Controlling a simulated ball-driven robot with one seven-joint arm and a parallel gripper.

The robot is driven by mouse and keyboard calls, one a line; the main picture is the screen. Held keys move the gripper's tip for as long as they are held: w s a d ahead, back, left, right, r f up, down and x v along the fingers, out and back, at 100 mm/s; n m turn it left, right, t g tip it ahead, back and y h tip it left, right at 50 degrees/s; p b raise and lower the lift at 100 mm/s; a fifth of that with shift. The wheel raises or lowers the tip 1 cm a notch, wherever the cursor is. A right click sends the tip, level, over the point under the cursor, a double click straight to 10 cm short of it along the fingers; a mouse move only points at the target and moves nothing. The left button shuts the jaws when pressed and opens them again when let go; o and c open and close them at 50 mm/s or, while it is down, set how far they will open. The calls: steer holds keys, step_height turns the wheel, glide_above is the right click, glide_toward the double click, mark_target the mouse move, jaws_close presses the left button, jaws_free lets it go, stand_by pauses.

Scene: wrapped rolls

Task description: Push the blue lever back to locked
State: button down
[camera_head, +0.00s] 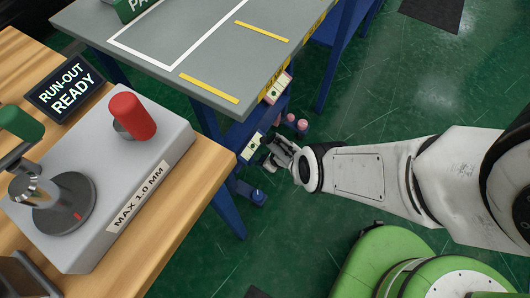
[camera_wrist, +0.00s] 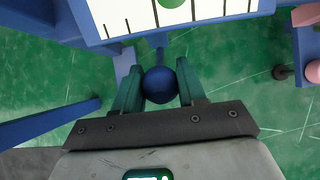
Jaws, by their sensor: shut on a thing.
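The blue lever ends in a round blue knob (camera_wrist: 160,85), seen in the wrist view below a white scale plate (camera_wrist: 120,18) with black marks and a green dot. My gripper (camera_wrist: 158,88) has its green fingers closed on the left and right sides of the knob. In the head view my gripper (camera_head: 272,158) is low beside the blue table frame, near a small white plate (camera_head: 252,147). The lever's knob cannot be made out there. Most of the lever's shaft is hidden or too small to judge its angle.
A grey-topped table (camera_head: 190,45) with blue legs stands above and left of my gripper. Pink round pieces (camera_head: 302,125) sit close beyond it. A wooden bench (camera_head: 200,190) with a grey control box (camera_head: 165,155) is at left. Green floor (camera_head: 390,85) is open at right.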

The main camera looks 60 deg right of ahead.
steer(key=shift+w+r, duration=0.3)
steer(key=shift+w, duration=0.5)
steer(key=c, duration=0.9)
jaws_free()
steer(key=shift+o, duration=0.9)
steer(key=shift+a+f, duration=0.1)
steer(key=shift+s, duration=0.2)
steer(key=p+v, duration=1)
steer(key=p, duration=0.1)
steer(key=shift+s+r, duration=0.2)
steer(key=shift+r, duration=0.15)
